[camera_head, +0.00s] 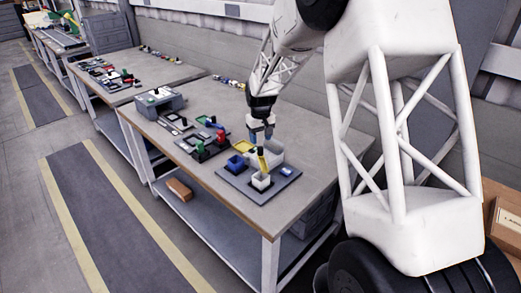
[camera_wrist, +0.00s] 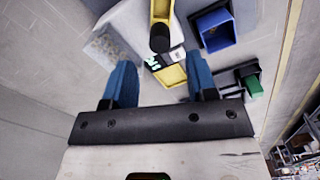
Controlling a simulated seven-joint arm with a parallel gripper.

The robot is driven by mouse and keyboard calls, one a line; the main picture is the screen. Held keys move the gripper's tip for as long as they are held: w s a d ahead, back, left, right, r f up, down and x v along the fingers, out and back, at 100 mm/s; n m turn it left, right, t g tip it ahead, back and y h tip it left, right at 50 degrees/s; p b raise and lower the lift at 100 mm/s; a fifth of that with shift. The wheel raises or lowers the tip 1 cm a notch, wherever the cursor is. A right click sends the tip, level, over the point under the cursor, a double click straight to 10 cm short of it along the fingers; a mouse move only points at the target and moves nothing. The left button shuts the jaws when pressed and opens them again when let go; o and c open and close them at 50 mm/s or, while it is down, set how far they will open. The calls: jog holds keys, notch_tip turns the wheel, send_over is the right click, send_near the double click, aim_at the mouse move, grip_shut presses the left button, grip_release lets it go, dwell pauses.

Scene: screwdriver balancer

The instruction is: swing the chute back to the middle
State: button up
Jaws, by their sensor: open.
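The chute looks like a narrow yellow bar (camera_head: 262,160) on a dark grey base plate (camera_head: 283,187), below my gripper. In the wrist view the yellow bar (camera_wrist: 161,10) enters from the top edge and has a round black end (camera_wrist: 160,38). My gripper (camera_head: 262,131) is open above the plate, its blue fingers apart. In the wrist view my gripper (camera_wrist: 162,80) has nothing held between the fingers; the black end shows beyond them. A pale block (camera_head: 261,181) is at the front of the chute. I cannot tell the chute's exact angle.
Green and red pieces (camera_head: 198,147) and a grey box (camera_head: 159,101) are farther left on the table. The table's front right corner is bare.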

aim_at(261, 148)
jog(key=shift+f, duration=2.9)
grip_shut()
